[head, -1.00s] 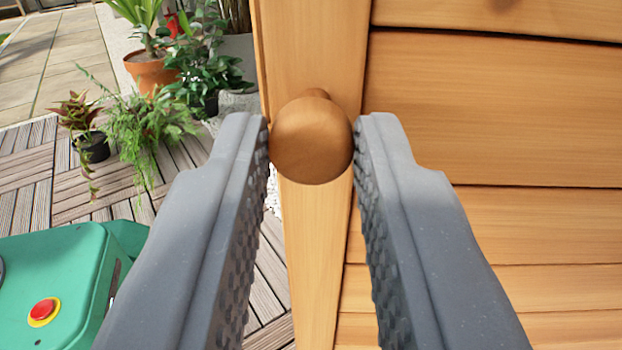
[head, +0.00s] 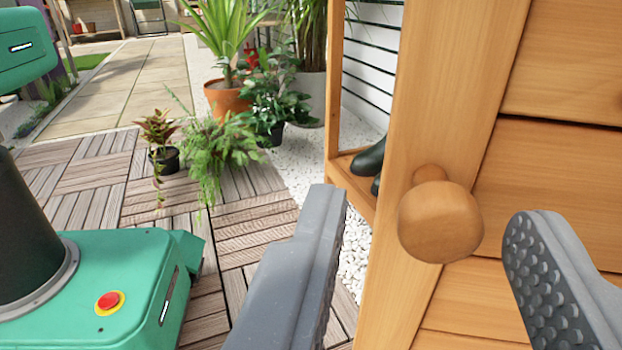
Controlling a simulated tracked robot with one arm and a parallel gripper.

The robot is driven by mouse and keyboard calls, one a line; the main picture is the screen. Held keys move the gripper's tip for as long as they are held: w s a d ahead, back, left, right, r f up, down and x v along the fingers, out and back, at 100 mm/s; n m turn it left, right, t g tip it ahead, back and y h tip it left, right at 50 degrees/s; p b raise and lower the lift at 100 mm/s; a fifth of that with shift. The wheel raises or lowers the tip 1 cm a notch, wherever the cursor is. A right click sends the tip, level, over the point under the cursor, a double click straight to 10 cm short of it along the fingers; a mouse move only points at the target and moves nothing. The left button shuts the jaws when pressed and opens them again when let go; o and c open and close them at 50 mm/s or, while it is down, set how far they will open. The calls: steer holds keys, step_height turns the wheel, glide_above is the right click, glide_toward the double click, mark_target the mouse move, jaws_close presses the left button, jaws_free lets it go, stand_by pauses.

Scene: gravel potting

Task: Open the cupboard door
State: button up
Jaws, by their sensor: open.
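The cupboard door (head: 560,165) is pale wood with horizontal boards and fills the right side. It stands ajar, with a gap at its left edge. Through the gap I see the cupboard's frame (head: 334,80) and dark boots (head: 368,160) on its floor. The round wooden knob (head: 440,222) sticks out from the door's edge board. My gripper (head: 428,210) is open wide, with one finger on each side of the knob and clear space to both. The door's hinge side is out of view.
Potted plants (head: 228,95) stand at the back, left of the cupboard. White gravel (head: 352,258) runs along the cupboard's foot. Wooden deck tiles (head: 245,222) to the left are mostly free, and a paved path (head: 130,75) leads away behind.

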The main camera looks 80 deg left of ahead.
mark_target(425, 66)
steer(key=shift+w, duration=0.1)
steer(key=shift+r, duration=0.15)
step_height(425, 66, up, 3)
steer(key=shift+r+p, duration=0.1)
steer(key=shift+p, duration=0.65)
steer(key=shift+s+r, duration=0.15)
steer(key=shift+s, duration=0.2)
steer(key=s+a+p, duration=0.1)
steer(key=s+a, duration=0.3)
steer(key=s, duration=0.2)
steer(key=s+a+r+p, duration=0.1)
steer(key=s+a+p, duration=0.1)
steer(key=s+a, duration=0.2)
steer(key=s, duration=0.3)
steer(key=shift+a, duration=0.2)
steer(key=shift+s, duration=0.1)
